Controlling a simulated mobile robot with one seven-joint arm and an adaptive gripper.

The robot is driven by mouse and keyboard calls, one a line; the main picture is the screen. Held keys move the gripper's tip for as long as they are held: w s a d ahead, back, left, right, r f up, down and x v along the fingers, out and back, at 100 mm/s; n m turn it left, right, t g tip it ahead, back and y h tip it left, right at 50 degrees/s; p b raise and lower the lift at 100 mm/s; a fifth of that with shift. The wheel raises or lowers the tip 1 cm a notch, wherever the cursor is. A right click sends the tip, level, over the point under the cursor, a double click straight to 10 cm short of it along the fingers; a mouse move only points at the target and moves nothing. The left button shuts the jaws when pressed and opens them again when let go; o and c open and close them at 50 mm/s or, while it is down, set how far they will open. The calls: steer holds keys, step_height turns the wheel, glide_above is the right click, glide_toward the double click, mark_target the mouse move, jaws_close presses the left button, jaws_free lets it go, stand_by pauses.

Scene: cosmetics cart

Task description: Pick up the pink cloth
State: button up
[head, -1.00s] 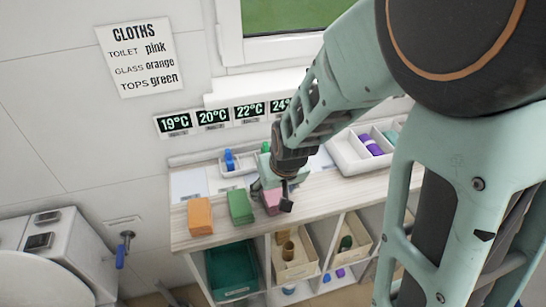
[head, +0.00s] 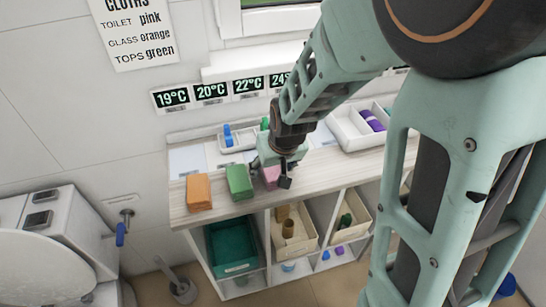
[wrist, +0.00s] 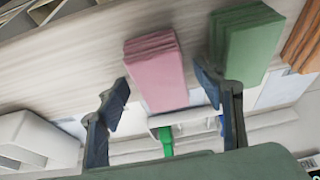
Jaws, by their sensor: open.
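The pink cloth (head: 270,177) is a folded stack on the cart's wooden top, partly hidden by my gripper in the head view. In the wrist view the pink cloth (wrist: 157,72) lies ahead, between the lines of the two fingers. My gripper (head: 278,172) is open and empty above it; in the wrist view its fingertips (wrist: 162,92) stand on either side of the cloth's near end. I cannot tell how high the fingers are above the top.
A green cloth (head: 239,182) lies close beside the pink one, with an orange cloth (head: 199,192) farther left. A white tray (head: 343,133) stands to the right, and a small tray with a blue item (head: 228,136) behind. A wall sign (head: 134,34) lists cloths.

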steer(key=c, duration=1.2)
steer(key=shift+r, duration=0.1)
steer(key=shift+c, duration=0.2)
